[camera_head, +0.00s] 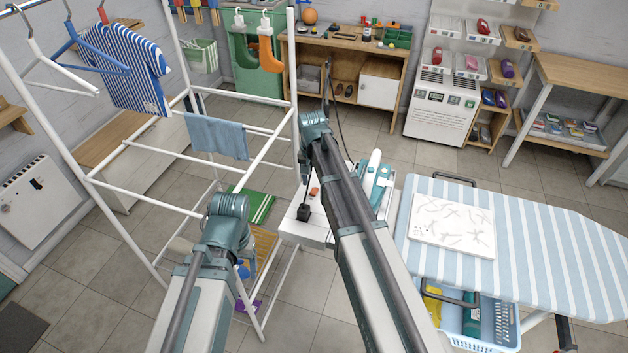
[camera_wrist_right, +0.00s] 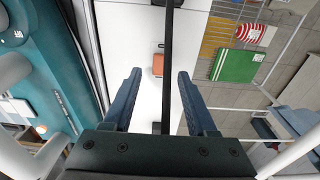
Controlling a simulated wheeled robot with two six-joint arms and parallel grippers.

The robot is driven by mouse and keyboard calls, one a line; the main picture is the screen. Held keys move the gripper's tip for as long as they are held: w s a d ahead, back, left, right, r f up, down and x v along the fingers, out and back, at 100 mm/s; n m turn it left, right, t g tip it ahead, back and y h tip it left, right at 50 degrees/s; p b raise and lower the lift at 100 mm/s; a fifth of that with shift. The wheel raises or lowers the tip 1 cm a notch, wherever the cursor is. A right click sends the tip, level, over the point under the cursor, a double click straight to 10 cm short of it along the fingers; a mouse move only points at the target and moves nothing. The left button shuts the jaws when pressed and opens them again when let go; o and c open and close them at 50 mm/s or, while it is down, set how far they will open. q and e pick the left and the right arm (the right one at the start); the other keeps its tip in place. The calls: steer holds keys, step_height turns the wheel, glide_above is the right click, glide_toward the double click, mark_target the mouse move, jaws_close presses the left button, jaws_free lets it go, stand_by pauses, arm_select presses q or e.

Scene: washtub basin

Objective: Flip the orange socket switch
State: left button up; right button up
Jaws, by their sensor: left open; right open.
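The orange socket switch (camera_wrist_right: 158,65) sits on a white surface in the right wrist view, framed between my fingers and partly covered by a dark cable. It also shows in the head view (camera_head: 314,191), left of my right forearm. A black plug (camera_head: 304,213) stands just in front of it on the white end panel (camera_head: 289,227). My right gripper (camera_wrist_right: 159,74) is open and empty, its two blue fingers on either side of the switch in the picture; I cannot tell the distance. In the head view my right forearm hides it. My left gripper is hidden behind my left arm.
A teal and white iron (camera_head: 377,182) stands right of my right forearm, near the striped ironing board (camera_head: 540,235). A white drying rack (camera_head: 135,148) with clothes is on the left. A dark cable (camera_wrist_right: 168,30) runs between my right fingers in the wrist view.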

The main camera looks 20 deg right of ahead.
mark_target(313, 193)
step_height(313, 193, up, 11)
steer(key=p, duration=1)
steer(key=shift+s+a, duration=0.2)
steer(key=shift+s, duration=0.1)
steer(key=s+a+f+n+b, duration=0.2)
steer(key=s+a+n, duration=0.3)
steer(key=s, duration=0.6)
steer(key=s+a+f+n+b, duration=0.3)
steer(key=s+a+n, duration=0.2)
steer(key=s+a, duration=0.3)
steer(key=s, duration=0.4)
steer(key=shift+s+n+g+h, duration=0.25)
steer(key=shift+n+g+h, duration=0.05)
steer(key=shift+g+h, duration=0.1)
